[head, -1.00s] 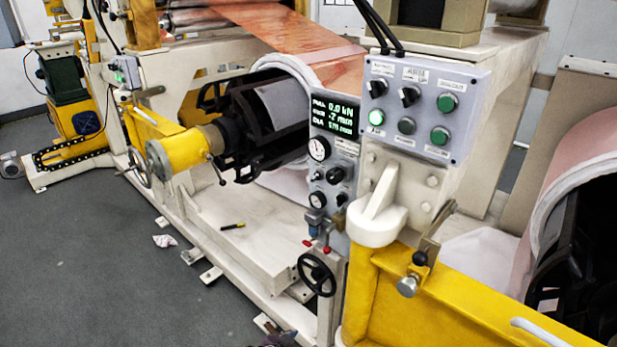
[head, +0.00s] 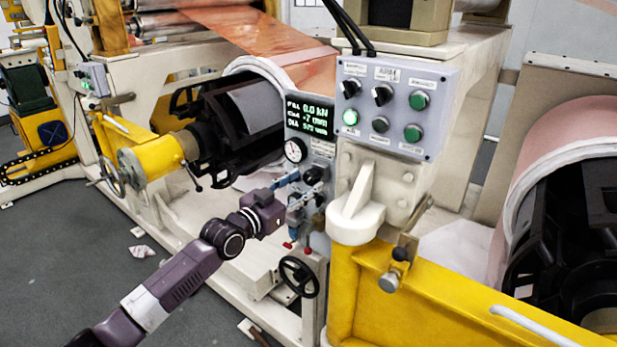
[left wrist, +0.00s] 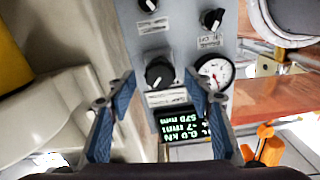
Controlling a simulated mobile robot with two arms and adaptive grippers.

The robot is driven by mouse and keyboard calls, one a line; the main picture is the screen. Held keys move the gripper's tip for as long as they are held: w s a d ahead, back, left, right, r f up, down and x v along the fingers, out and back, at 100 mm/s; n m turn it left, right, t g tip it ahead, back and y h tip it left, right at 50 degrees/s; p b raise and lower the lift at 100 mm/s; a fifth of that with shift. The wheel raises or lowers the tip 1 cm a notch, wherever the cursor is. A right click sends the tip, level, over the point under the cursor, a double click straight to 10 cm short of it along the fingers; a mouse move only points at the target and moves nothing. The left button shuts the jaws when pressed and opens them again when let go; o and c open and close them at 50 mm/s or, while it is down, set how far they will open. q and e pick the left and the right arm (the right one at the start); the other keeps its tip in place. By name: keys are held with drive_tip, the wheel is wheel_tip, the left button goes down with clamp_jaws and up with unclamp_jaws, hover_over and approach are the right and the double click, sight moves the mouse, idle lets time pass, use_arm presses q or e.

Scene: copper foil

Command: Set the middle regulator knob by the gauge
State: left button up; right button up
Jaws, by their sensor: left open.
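The grey regulator panel carries a white dial gauge (head: 295,150), which also shows in the left wrist view (left wrist: 214,72). A black knob (left wrist: 158,73) with a pale pointer mark sits beside the gauge there; it also shows in the head view (head: 315,174). Two other black knobs, one upper left (left wrist: 148,5) and one upper right (left wrist: 211,19), are in the left wrist view. My left gripper (left wrist: 160,84) is open, its blue-padded fingers either side of the knob in the picture; contact cannot be told. It also shows at the panel in the head view (head: 294,191), hiding lower fittings. My right gripper is not in view.
A green-lit display (head: 308,116) sits above the gauge. A button box (head: 396,108) is to the right. A handwheel (head: 299,277) and small red-ended valves (head: 288,245) are below. A yellow beam (head: 450,290) crosses the lower right.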

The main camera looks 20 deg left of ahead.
sight(308, 180)
use_arm(q)
drive_tip(key=shift+x, duration=1.7)
drive_tip(key=shift+c, duration=0.3)
drive_tip(key=c, duration=1.1)
